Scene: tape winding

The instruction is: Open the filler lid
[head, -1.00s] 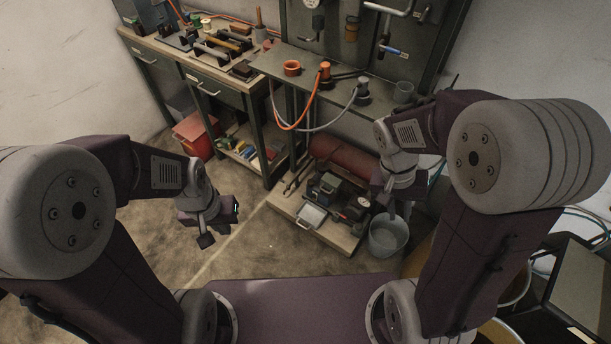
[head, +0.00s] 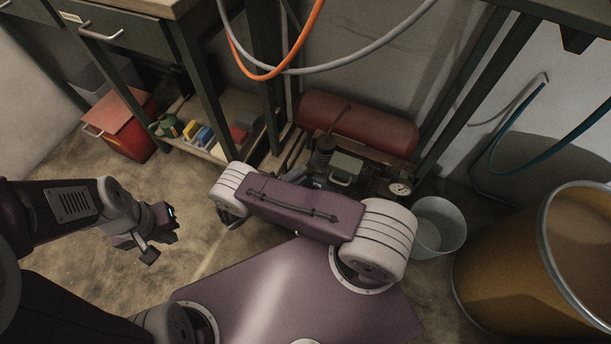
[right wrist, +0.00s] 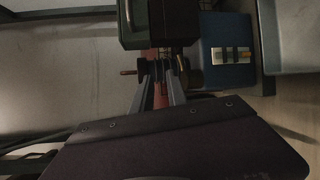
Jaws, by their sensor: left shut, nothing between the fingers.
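I cannot make out the filler lid for certain in either view. A machine with a green box (head: 345,167) and a handle stands by a red tank (head: 360,128) in the head view. A green box with a handle also shows at the top of the right wrist view (right wrist: 134,22). My left gripper (head: 161,236) is shut and empty above the floor, left of the machine. My right gripper (right wrist: 161,68) shows in the right wrist view with its fingers apart, pointing towards the dark and green parts. In the head view my right arm hides it and part of the machine.
A metal bucket (head: 438,226) and a large yellow drum (head: 525,262) stand at the right. A red box (head: 120,124) and a low shelf (head: 185,143) are at the left. Hoses (head: 330,68) hang above. A blue item (right wrist: 226,55) shows in the right wrist view. Floor around my left gripper is clear.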

